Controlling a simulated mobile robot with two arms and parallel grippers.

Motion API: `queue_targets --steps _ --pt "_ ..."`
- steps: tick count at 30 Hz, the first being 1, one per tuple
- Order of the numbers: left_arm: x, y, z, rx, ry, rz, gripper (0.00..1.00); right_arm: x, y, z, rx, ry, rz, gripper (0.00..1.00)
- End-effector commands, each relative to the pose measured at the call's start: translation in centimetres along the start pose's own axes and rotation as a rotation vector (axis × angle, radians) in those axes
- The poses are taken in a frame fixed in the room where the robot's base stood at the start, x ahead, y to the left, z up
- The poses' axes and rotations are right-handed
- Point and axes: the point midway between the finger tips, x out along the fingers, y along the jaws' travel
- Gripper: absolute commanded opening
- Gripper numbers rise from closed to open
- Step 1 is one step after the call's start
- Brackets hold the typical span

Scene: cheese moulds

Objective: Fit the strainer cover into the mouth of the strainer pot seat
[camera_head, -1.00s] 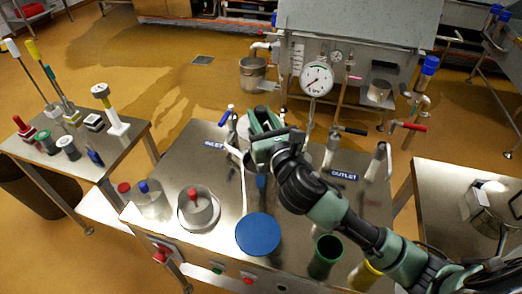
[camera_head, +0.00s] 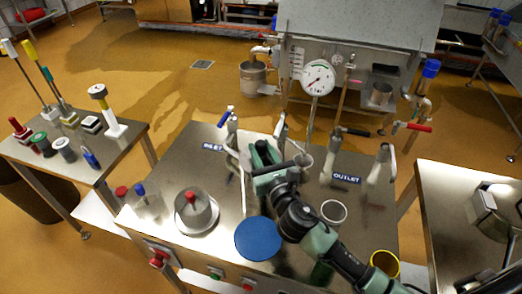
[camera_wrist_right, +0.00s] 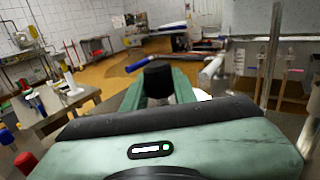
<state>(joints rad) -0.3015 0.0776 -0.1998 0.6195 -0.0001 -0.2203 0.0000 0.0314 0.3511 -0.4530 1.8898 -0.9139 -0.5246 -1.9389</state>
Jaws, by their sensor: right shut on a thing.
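My right gripper (camera_head: 263,157) is above the middle of the steel table, between the inlet and outlet pipes. In the right wrist view its green fingers are shut on a black knob-like part (camera_wrist_right: 158,78), which looks like the top of the strainer cover. A small round metal opening (camera_head: 304,161) shows just right of the gripper and may be the strainer pot seat; I cannot tell for sure. The gripper is apart from it, to its left. My left gripper is not in view.
A red-knobbed pot (camera_head: 196,211), a blue-knobbed pot (camera_head: 147,203) and a blue disc (camera_head: 258,239) are on the table's front left. A grey cup (camera_head: 333,212) and a yellow cup (camera_head: 385,262) are at right. Inlet pipe (camera_head: 232,133) and outlet pipe (camera_head: 381,165) stand upright.

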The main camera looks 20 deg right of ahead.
Motion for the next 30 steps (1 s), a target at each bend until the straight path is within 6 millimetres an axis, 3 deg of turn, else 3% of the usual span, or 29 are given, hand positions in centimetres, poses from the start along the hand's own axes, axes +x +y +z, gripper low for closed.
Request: queue_targets --steps 8,9,11,24,30 --pt "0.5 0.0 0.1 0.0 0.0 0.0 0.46 0.0 0.0 -0.6 -0.001 -0.003 0.001 0.0" --pt "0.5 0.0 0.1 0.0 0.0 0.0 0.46 0.0 0.0 -0.7 0.0 0.0 0.0 0.33" --pt "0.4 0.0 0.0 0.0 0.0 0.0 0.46 0.0 0.0 -0.6 0.0 0.0 0.0 0.49" --pt "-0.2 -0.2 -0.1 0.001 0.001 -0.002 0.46 -0.1 0.0 0.3 0.0 0.0 0.0 0.49" --pt "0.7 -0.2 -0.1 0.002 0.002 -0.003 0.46 -4.1 0.0 -0.3 -0.001 0.002 0.002 0.49"
